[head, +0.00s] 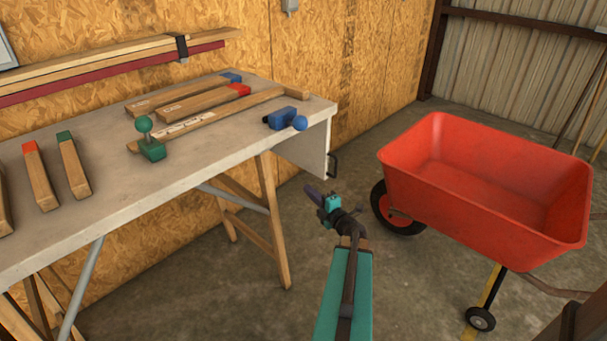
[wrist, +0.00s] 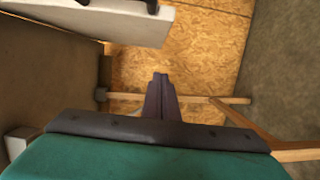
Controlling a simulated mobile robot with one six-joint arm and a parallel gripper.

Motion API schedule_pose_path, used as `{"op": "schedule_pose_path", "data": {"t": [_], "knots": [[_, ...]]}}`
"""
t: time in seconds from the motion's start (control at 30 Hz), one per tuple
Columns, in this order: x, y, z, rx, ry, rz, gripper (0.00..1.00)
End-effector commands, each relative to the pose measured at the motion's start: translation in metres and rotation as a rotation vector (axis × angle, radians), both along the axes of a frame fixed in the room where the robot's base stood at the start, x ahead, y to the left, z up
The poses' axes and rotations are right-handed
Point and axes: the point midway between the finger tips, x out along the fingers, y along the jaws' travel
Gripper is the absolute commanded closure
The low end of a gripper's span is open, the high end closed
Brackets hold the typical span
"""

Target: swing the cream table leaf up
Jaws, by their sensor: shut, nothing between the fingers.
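The cream table leaf (head: 303,156) hangs down from the right end of the workbench (head: 105,188). A black handle (head: 332,165) is on its outer face. My gripper (head: 309,190) has its purple fingers together and empty, and shows just below the leaf and handle in the head view. In the wrist view the leaf (wrist: 105,23) is at the upper left, with part of the handle (wrist: 151,5) at the top edge. My fingertips (wrist: 160,76) appear below the leaf's lower edge there, and I see no contact.
A red wheelbarrow (head: 480,205) stands to the right of my arm. A blue tool (head: 279,119), a green-knobbed block (head: 150,147) and several wooden pieces lie on the bench. Wooden trestle legs (head: 272,220) stand beneath it. Some bare floor lies between bench and wheelbarrow.

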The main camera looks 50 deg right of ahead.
Motion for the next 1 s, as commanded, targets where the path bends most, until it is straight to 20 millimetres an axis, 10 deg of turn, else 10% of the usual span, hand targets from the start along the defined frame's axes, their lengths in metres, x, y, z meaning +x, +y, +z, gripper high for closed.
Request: {"op": "schedule_pose_path", "data": {"t": [0.47,1.0], "knots": [[-0.001,-0.012,-0.001,0.001,0.001,-0.015,1.0],[0.06,-0.033,-0.002,0.0,0.0,-0.016,1.0]]}}
